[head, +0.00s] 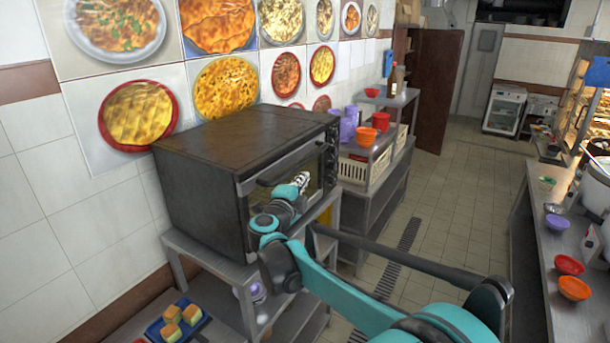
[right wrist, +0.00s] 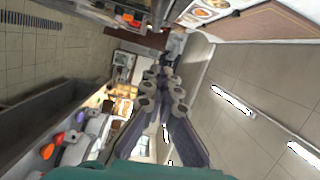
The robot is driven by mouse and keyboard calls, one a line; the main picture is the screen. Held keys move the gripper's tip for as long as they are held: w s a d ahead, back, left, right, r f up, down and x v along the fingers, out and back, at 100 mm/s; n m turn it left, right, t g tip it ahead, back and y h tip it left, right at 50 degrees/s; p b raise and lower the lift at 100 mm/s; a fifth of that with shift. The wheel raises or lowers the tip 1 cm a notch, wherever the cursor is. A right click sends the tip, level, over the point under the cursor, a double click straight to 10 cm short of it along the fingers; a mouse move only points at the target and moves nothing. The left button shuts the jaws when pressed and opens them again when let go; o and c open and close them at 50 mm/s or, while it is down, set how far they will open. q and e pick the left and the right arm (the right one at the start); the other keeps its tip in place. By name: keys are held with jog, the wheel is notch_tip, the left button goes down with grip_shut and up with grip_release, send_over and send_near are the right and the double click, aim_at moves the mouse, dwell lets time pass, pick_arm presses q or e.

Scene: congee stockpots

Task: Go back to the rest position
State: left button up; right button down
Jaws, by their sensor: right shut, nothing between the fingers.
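My right arm, teal and dark grey, reaches from the lower right of the head view toward the front of a dark oven (head: 205,140). My right gripper (head: 302,180) is in front of the oven door, near its handle; whether it touches the door cannot be told. In the right wrist view my right gripper (right wrist: 165,74) has its fingers together with nothing between them. My left gripper is not in view.
The oven stands on a metal table against a tiled wall. Behind it, a metal shelf holds a cream basket (head: 366,170) and red bowls. A blue tray (head: 155,331) with yellow cakes is lower left. A counter (head: 540,255) with bowls runs along the right. The aisle floor between is clear.

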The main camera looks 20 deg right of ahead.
jog(key=s+a+f+n+t+y+b, duration=0.1)
jog(key=s+a+n+t+y+b, duration=0.5)
jog(key=a+n, duration=0.25)
jog(key=s+a+f+n+g+y+b, duration=0.35)
jog(key=s+f+n+y+b, duration=0.35)
jog(key=f+n, duration=0.25)
pick_arm(q)
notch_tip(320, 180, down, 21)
jog(key=b, duration=0.8)
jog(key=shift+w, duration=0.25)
pick_arm(e)
jog(key=s+d+f+n+g+h, duration=0.1)
jog(key=s+d+f+n+g, duration=0.1)
jog(key=s+f, duration=0.5)
jog(key=s+d+f+n+g+h, duration=0.1)
jog(key=s+f+g, duration=0.3)
jog(key=s+f, duration=0.4)
jog(key=s+d+f+n+g, duration=0.3)
jog(key=s+f, duration=0.5)
jog(key=f, duration=0.9)
jog(key=shift+d+f+g+h, duration=0.15)
jog(key=shift+d+g+h, duration=0.25)
jog(key=shift+d+g, duration=0.2)
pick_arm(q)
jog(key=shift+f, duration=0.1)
